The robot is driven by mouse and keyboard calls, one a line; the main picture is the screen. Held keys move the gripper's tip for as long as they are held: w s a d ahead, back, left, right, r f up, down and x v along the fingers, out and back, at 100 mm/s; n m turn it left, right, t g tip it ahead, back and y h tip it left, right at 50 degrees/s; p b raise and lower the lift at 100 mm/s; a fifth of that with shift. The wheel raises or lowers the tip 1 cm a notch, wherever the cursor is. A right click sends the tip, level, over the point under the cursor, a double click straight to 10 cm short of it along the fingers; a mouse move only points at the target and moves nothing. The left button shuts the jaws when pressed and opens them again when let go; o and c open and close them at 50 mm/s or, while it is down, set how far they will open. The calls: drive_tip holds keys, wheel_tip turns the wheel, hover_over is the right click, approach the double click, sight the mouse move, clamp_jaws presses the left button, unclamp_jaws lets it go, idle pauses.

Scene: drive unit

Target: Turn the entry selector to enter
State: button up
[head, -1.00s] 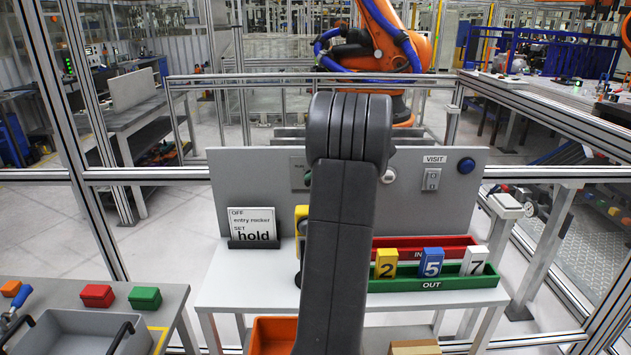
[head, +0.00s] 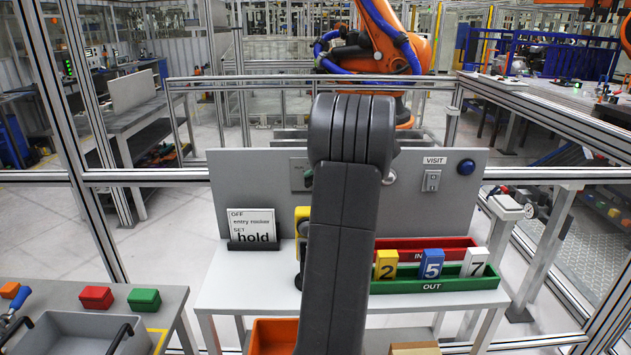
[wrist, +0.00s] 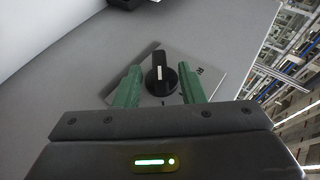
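The entry selector (wrist: 160,75) is a black rotary knob with a white pointer line on a light square plate (wrist: 205,68). It shows in the wrist view just ahead of my gripper. My gripper (wrist: 160,86) has two green fingers, spread apart on either side of the knob with gaps between. The knob's pointer runs roughly up and down in the wrist picture. Most of the plate's lettering is hidden or too small to read. In the head view my arm hides the knob, and only the plate's left part (head: 297,172) shows on the grey panel.
The grey panel (head: 250,180) stands at the back of the white table. A card (head: 252,226) reads "OFF entry rocker SET hold". A VISIT switch (head: 431,181) and blue button (head: 466,167) are at right.

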drive_tip(key=b+v, duration=0.1)
drive_tip(key=v, duration=1.1)
drive_tip(key=shift+s+d+r, duration=0.2)
drive_tip(key=p+x, duration=0.1)
drive_tip(key=x, duration=1.3)
drive_tip(key=shift+w, duration=0.1)
drive_tip(key=shift+d+r, duration=0.1)
drive_tip(key=shift+d, duration=0.05)
